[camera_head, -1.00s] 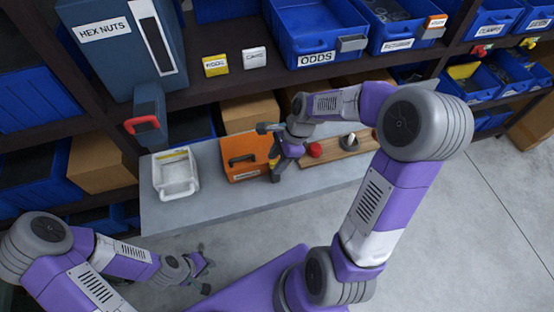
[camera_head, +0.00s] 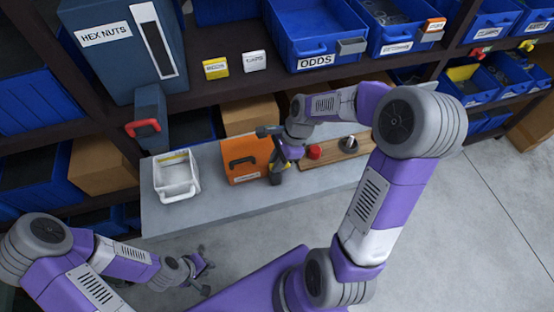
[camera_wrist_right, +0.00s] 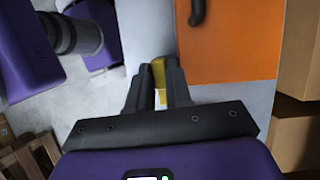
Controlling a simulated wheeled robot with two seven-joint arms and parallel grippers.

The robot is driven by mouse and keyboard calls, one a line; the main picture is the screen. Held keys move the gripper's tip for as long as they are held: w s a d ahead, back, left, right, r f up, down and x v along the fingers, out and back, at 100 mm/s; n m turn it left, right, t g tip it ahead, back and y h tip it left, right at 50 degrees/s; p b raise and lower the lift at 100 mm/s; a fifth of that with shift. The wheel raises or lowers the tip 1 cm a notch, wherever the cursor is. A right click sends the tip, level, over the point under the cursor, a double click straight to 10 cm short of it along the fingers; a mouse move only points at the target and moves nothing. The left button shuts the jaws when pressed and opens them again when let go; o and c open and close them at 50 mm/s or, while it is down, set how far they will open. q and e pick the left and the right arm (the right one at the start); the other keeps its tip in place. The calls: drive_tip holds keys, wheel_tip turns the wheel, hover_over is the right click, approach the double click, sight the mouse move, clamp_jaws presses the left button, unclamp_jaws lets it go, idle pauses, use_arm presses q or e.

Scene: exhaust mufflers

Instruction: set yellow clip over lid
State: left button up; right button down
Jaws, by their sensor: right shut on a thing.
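An orange case (camera_head: 245,158) with a dark handle stands on the grey bench; its orange face also fills the upper right of the right wrist view (camera_wrist_right: 225,45). My right gripper (camera_head: 276,178) is low beside the case's right side. In the right wrist view my right gripper (camera_wrist_right: 160,88) is shut on the yellow clip (camera_wrist_right: 158,74), just left of the orange face. The fingers hide most of the clip, and I cannot tell whether it touches the case. My left gripper (camera_head: 207,268) is open and empty in front of the bench.
A white open bin (camera_head: 177,182) with a yellow strip stands left on the bench (camera_head: 215,205). A wooden board (camera_head: 335,154) with a red knob (camera_head: 314,152) and a grey cone (camera_head: 349,144) lies right of my right gripper. Shelves with blue bins (camera_head: 315,40) rise behind.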

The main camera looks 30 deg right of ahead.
drive_tip(key=n+g+p, duration=0.1)
drive_tip(key=n+p, duration=0.2)
drive_tip(key=n, duration=0.1)
drive_tip(key=shift+r+g, duration=0.1)
drive_tip(key=shift+g, duration=0.2)
drive_tip(key=n+g+p, duration=0.1)
drive_tip(key=n, duration=0.1)
drive_tip(key=n+p, duration=0.2)
drive_tip(key=shift+w+n+g+h, duration=0.15)
drive_tip(key=shift+n+g+h, duration=0.15)
drive_tip(key=shift+g+h, duration=0.1)
drive_tip(key=n+g+h+p, duration=0.1)
drive_tip(key=n, duration=0.3)
drive_tip(key=shift+w+a+n+p, duration=0.1)
drive_tip(key=shift+a+n+p, duration=0.05)
drive_tip(key=shift+n+p, duration=0.2)
drive_tip(key=shift+f+n+g+h+p, duration=0.1)
drive_tip(key=shift+n+g+h+p, duration=0.25)
drive_tip(key=shift+n, duration=0.65)
drive_tip(key=shift+f+n+g+h+p, duration=0.1)
drive_tip(key=shift+n+h, duration=0.45)
drive_tip(key=shift+n, duration=0.4)
drive_tip(key=c, duration=1)
unclamp_jaws()
drive_tip(key=shift+c, duration=0.2)
drive_tip(key=shift+w+r, duration=0.1)
drive_tip(key=shift+r, duration=0.05)
